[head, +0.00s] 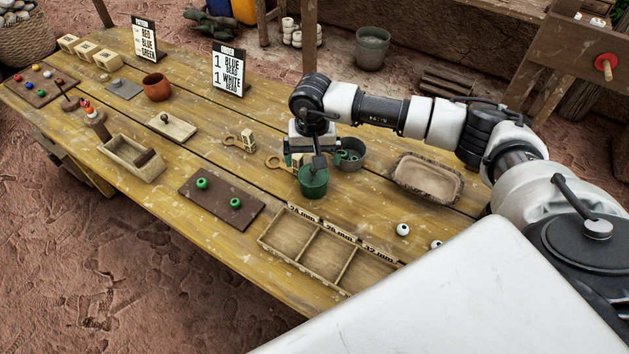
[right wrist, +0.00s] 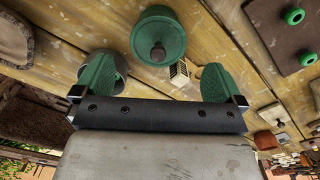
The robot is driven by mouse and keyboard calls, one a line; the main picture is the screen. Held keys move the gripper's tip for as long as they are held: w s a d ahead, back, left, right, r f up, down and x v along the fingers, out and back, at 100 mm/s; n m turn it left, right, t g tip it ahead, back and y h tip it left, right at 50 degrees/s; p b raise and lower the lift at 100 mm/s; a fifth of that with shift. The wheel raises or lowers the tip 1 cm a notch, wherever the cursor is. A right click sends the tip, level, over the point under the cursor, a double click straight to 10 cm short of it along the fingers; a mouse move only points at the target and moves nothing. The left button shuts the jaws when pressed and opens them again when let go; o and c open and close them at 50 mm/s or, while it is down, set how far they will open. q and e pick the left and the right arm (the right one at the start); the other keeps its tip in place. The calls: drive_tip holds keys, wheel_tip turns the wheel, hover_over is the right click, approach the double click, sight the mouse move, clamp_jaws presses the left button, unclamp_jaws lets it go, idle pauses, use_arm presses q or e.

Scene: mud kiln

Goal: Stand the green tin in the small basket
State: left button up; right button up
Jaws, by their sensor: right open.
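The green tin (head: 313,183) stands upright on the table, with a dark knob on its top. It also shows in the right wrist view (right wrist: 160,25), beyond my fingertips and between their lines. My right gripper (head: 309,156) is open and empty, close above the tin in the head view; its green fingers are apart in the right wrist view (right wrist: 157,80). I cannot tell whether it touches the tin. A shallow brown oval vessel with a rough rim (head: 428,194) is to the right of the tin; it may be the small basket. It looks empty. My left gripper is out of view.
A grey bowl (head: 361,164) with green items stands just beside the tin. A wooden divided tray (head: 322,252) is in front. Loose white beads (head: 403,229) lie near the right edge.

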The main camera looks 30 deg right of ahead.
sight(313, 173)
drive_tip(key=shift+f, duration=0.95)
drive_tip(key=f+p, duration=0.1)
drive_tip(key=f, duration=0.1)
drive_tip(key=f+p, duration=0.1)
drive_tip(key=f, duration=0.2)
drive_tip(key=shift+w+d, duration=0.15)
drive_tip(key=shift+d, duration=0.05)
drive_tip(key=shift+f, duration=0.3)
drive_tip(key=shift+c, duration=0.5)
drive_tip(key=c, duration=0.8)
drive_tip(key=shift+r, duration=0.1)
